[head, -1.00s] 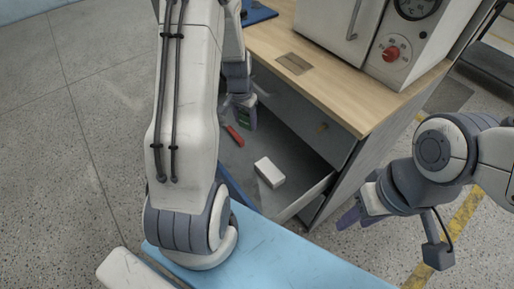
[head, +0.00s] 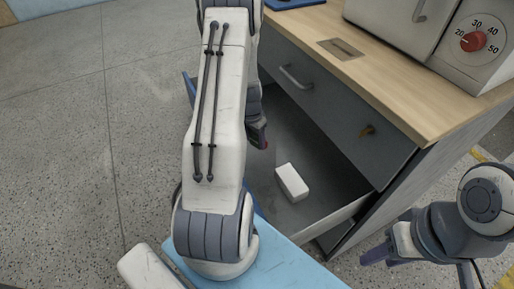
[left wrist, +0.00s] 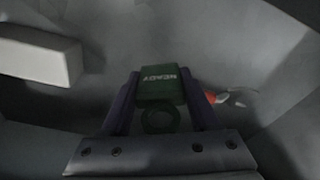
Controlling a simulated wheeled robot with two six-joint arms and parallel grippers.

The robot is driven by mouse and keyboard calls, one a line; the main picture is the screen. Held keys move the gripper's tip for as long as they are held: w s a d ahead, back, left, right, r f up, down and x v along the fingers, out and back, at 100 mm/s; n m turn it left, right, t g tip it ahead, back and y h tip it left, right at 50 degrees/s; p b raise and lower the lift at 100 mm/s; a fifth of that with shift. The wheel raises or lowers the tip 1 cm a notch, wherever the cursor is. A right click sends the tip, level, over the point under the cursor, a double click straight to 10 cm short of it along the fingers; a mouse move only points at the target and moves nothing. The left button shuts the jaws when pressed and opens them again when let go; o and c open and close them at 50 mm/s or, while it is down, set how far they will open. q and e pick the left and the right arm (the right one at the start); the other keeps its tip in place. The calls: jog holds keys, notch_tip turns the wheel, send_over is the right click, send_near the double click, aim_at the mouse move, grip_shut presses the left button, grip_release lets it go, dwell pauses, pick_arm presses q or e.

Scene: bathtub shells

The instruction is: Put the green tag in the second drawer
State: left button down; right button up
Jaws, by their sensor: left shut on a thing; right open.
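My left gripper (head: 258,132) is shut on the green tag (left wrist: 160,84), which has lettering and a ring hole in the left wrist view. In the head view the tag is mostly hidden by the gripper and arm. The gripper is over or inside an open drawer (head: 325,217), below a closed drawer (head: 335,115) with a metal handle. I cannot tell whether the tag touches the drawer floor. My right gripper (head: 378,254) is open and empty, outside the cabinet to the right.
A white block (head: 292,182) lies in the open drawer; it also shows in the left wrist view (left wrist: 38,55). A red-handled tool (left wrist: 222,97) lies there too. A wooden top (head: 350,58) carries a white appliance with a red dial (head: 472,41). A light blue surface (head: 290,262) is in front.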

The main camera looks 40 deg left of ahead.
aim_at(255, 146)
pick_arm(q)
notch_tip(255, 146, down, 4)
jog(key=shift+r+b, duration=0.1)
jog(key=shift+b, duration=0.55)
jog(key=shift+c, duration=0.7)
grip_release()
